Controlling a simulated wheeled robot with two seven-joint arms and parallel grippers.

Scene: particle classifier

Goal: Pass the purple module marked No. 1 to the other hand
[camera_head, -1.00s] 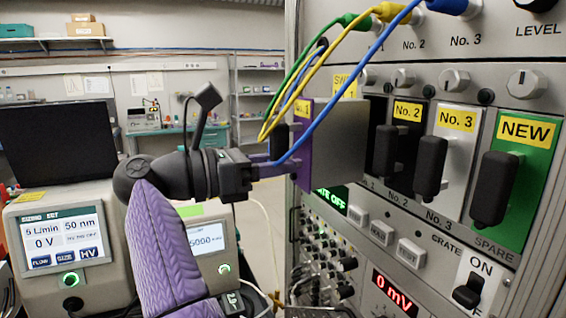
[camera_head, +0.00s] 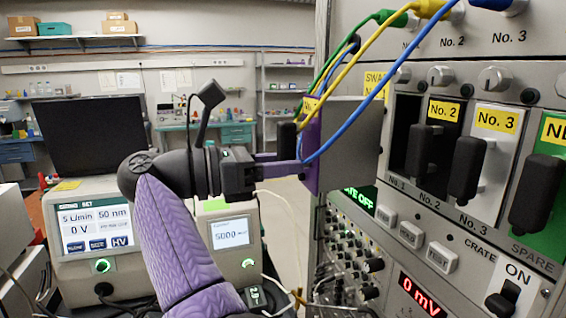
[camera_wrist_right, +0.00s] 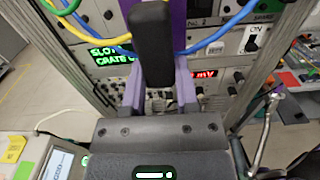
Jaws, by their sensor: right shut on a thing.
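The purple module marked No. 1 (camera_head: 350,138) has a purple front, a yellow label and a grey side panel. It is upright in front of the crate, left of the dark open slot No. 1 (camera_head: 401,130). My right gripper (camera_head: 288,166) is shut on its front handle. In the right wrist view the black handle (camera_wrist_right: 152,45) stands between the purple fingers of that gripper (camera_wrist_right: 158,88), with the purple front (camera_wrist_right: 178,14) behind it. The module's rear edge overlaps the crate's left side in the picture. My left gripper is not in view.
Modules No. 2 (camera_head: 441,112) and No. 3 (camera_head: 495,140) and a green spare module (camera_head: 550,230) sit in the crate. Yellow (camera_head: 378,62), blue and green cables hang across the held module. An instrument (camera_head: 98,235) with a screen stands at left.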

